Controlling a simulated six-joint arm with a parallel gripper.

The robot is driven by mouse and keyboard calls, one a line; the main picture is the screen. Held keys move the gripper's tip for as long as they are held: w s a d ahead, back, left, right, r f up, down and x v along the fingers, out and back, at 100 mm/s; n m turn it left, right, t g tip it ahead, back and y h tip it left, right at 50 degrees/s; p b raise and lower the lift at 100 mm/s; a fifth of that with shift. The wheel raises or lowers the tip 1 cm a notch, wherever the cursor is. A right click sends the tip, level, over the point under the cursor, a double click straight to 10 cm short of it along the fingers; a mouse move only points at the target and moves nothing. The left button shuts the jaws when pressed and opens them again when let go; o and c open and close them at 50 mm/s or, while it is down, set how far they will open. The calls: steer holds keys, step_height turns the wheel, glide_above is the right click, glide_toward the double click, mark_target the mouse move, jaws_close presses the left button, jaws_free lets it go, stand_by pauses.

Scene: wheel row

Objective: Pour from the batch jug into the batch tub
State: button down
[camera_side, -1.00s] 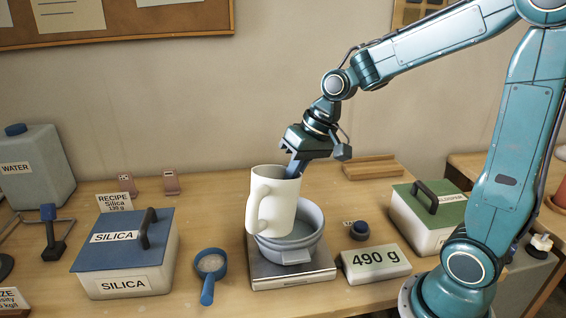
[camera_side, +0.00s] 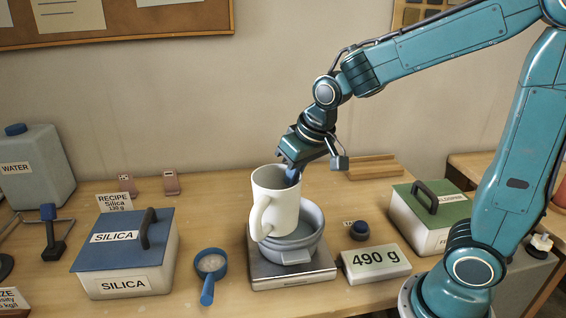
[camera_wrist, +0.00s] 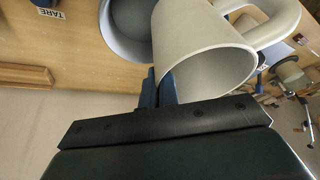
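The white batch jug (camera_side: 275,205) is held above and partly in front of the batch tub, almost upright with a slight tilt in the side view. My gripper (camera_side: 293,174) is shut on the jug's far wall, opposite its handle. The wrist view also shows the jug (camera_wrist: 200,50) between the blue fingers (camera_wrist: 160,90), with its visible inside bare. The pale grey batch tub (camera_side: 318,232) stands on the scale (camera_side: 290,270), its inside partly hidden by the jug.
A green-lidded box (camera_side: 430,215) is on the right. A wooden block (camera_side: 374,167) lies behind. A tare button (camera_side: 359,230) is by the display.

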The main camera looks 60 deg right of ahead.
steer(key=shift+r, duration=0.15)
steer(key=shift+r, duration=1.35)
steer(key=shift+w, duration=0.1)
